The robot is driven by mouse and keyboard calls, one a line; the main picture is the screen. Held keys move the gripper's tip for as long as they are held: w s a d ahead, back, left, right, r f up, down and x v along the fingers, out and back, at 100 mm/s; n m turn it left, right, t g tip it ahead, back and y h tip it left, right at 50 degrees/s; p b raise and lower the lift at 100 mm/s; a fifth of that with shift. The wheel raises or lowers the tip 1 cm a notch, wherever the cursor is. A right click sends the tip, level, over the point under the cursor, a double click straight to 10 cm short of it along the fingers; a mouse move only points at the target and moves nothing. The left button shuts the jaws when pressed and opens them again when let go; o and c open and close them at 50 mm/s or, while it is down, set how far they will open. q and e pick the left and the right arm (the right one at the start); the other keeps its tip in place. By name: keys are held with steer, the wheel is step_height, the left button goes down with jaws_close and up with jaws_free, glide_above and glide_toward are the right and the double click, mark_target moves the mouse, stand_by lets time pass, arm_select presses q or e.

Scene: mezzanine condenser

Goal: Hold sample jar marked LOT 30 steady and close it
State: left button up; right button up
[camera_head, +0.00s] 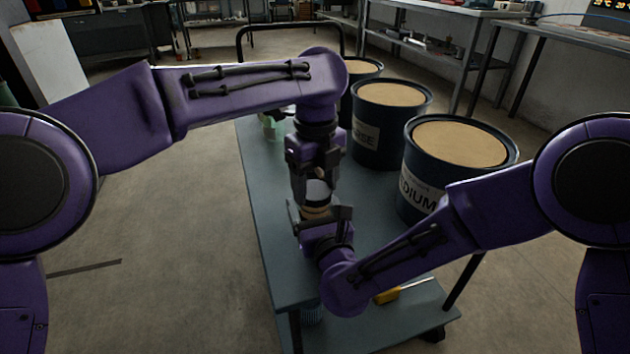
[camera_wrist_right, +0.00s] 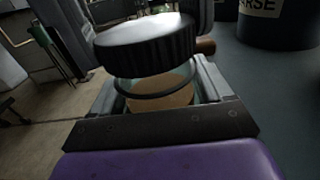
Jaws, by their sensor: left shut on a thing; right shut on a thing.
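The sample jar (camera_wrist_right: 160,97), clear with tan contents, stands upright between the fingers of my right gripper (camera_head: 320,214), which is shut on it. In the head view the jar (camera_head: 314,210) is mostly hidden by the grippers. A black ribbed lid (camera_wrist_right: 145,44) is above the jar's mouth, with a gap between them in the right wrist view. My left gripper (camera_head: 318,184) points down from above and is shut on the lid. A dark ring circles the jar's neck. No LOT 30 marking is readable.
The blue-grey cart top (camera_head: 268,225) lies below my grippers. Blue drums of tan material, one marked "DIUM" (camera_head: 460,150) and one "RSE" (camera_head: 390,100), stand to the right. A pale green container (camera_head: 270,126) stands behind the left arm. A yellow-handled tool (camera_head: 388,296) lies at the near right.

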arm_select(q)
steer(key=shift+f, duration=0.35)
